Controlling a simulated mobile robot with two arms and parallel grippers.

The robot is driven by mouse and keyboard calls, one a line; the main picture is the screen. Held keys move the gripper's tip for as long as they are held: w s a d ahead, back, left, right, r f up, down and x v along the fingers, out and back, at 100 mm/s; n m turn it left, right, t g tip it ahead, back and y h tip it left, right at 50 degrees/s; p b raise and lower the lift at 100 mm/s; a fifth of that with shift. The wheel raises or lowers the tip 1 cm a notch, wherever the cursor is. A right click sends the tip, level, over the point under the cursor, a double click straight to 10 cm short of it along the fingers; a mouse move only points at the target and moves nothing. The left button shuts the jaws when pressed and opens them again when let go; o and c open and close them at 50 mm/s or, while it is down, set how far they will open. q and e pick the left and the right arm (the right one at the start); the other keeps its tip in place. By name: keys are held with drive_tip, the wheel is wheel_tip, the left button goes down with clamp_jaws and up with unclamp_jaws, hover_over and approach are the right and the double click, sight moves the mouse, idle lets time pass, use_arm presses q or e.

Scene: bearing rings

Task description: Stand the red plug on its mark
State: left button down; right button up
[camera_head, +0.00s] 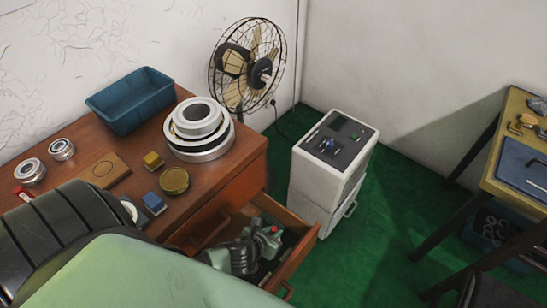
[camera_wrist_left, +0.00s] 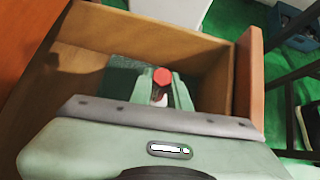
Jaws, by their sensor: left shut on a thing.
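The red plug (camera_wrist_left: 162,77) is between the fingers of my left gripper (camera_wrist_left: 160,92) in the left wrist view, with its red round top showing. In the head view my left gripper (camera_head: 266,240) is down in the open drawer (camera_head: 302,250), and the plug's red top (camera_head: 274,229) shows as a small spot at its fingertips. The gripper is shut on the plug; the plug's lower part is mostly hidden. A wooden board (camera_head: 104,169) with a dark circle outline lies on the dresser top. My right gripper is not in view.
The dresser top (camera_head: 215,170) holds a blue bin (camera_head: 131,100), stacked metal rings (camera_head: 199,130), small bearings (camera_head: 62,149), a yellow block (camera_head: 153,160), a blue block (camera_head: 154,203) and a brass disc (camera_head: 174,181). Drawer walls surround my left gripper. A white cabinet (camera_head: 325,170) stands to the right.

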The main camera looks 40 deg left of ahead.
use_arm(q)
wheel_tip(320, 180, down, 3)
drive_tip(key=shift+r+b, duration=0.1)
drive_tip(key=shift+b, duration=0.25)
drive_tip(key=shift+f, duration=0.2)
drive_tip(key=c, duration=1.3)
unclamp_jaws()
drive_tip(key=shift+c, duration=0.2)
drive_tip(key=shift+r, duration=0.1)
